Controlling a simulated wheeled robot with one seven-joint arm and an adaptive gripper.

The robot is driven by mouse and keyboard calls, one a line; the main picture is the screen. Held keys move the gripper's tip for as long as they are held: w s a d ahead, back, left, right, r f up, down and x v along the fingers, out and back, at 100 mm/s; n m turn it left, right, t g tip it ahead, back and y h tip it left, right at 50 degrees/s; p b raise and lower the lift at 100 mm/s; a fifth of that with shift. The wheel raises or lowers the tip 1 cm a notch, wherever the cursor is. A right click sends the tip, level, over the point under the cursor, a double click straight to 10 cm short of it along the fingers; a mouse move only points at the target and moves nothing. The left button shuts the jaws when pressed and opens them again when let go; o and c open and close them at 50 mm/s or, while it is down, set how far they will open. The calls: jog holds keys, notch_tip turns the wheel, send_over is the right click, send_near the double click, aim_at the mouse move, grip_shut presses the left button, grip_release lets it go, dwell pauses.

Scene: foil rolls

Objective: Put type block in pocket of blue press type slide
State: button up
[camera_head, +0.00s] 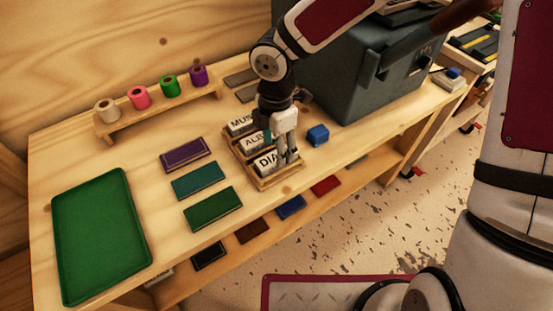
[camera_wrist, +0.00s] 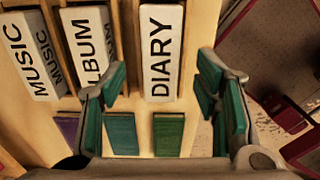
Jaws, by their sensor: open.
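Three white type blocks with black lettering stand in a wooden rack (camera_head: 277,181) on the bench: MUSIC (camera_head: 240,125), ALBUM (camera_head: 251,143) and DIARY (camera_head: 266,162). My gripper (camera_head: 288,158) is over the rack's near end, by the DIARY block. In the wrist view my gripper (camera_wrist: 163,92) is open and empty, with teal-padded fingers on either side of the DIARY block (camera_wrist: 161,55). A small blue block-like piece (camera_head: 318,134) stands on the bench right of the rack. I cannot tell if it is the blue press type slide; no pocket is visible.
A large grey machine (camera_head: 350,80) stands behind the rack. Purple (camera_head: 182,154), teal (camera_head: 198,180) and green (camera_head: 212,208) flat pieces lie left of it. A green tray (camera_head: 100,235) is at left, a stand of colored rolls (camera_head: 155,105) behind. Bare bench lies between.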

jog(key=shift+f+b, duration=0.3)
jog(key=shift+f, duration=1.3)
jog(key=shift+c, duration=0.3)
grip_shut()
jog(key=shift+r, duration=0.15)
